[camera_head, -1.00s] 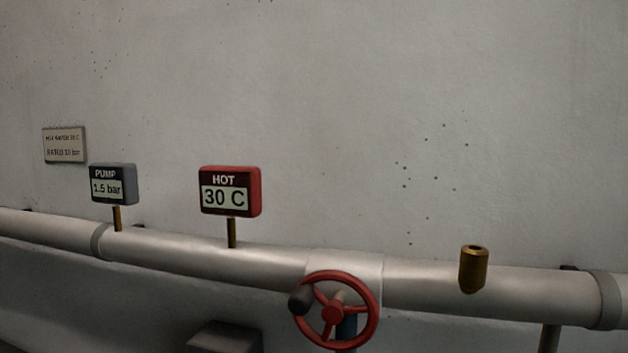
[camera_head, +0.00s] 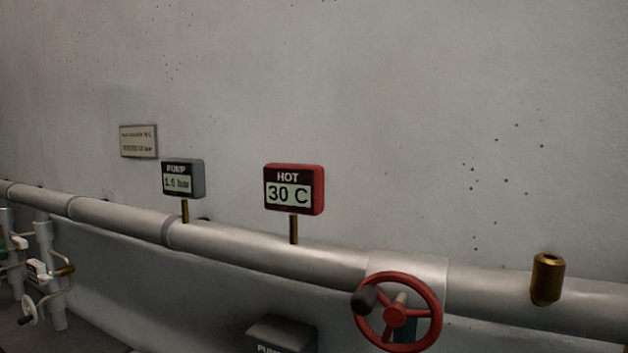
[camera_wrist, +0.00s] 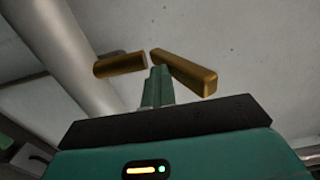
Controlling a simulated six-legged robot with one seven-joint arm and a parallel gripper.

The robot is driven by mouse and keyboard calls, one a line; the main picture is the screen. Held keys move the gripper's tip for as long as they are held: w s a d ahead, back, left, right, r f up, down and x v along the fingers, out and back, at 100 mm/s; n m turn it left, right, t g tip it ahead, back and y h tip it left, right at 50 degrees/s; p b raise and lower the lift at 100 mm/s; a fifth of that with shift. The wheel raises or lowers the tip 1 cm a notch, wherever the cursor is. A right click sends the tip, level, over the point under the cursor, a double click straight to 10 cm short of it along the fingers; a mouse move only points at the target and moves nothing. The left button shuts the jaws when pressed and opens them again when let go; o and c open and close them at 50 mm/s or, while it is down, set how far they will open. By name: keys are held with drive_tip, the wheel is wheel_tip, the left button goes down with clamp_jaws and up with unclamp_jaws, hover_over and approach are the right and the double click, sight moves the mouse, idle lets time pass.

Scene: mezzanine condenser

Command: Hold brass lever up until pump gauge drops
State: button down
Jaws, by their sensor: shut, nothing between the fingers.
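The pump gauge (camera_head: 178,181) is a grey box on a brass stem on the pipe in the head view; its blurred reading looks like 1.6 bar. In the wrist view, my gripper (camera_wrist: 158,76) is shut, its green fingers together and empty. A brass bar (camera_wrist: 186,73) angles away just right of the fingertips, and a shorter brass piece (camera_wrist: 120,65) lies just left of them. I cannot tell which is the lever, or whether the fingers touch either. The head view shows a brass fitting (camera_head: 547,279) on the pipe at right; my gripper is not in that view.
A red HOT gauge (camera_head: 293,190) reads 30 C. A red handwheel (camera_head: 397,313) sticks out from the pale pipe (camera_head: 320,258). A dark box (camera_head: 283,335) is below. White pipework with valves (camera_head: 38,270) stands at far left.

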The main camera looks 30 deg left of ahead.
idle(0.3)
wheel_tip(320, 180, down, 7)
idle(1.4)
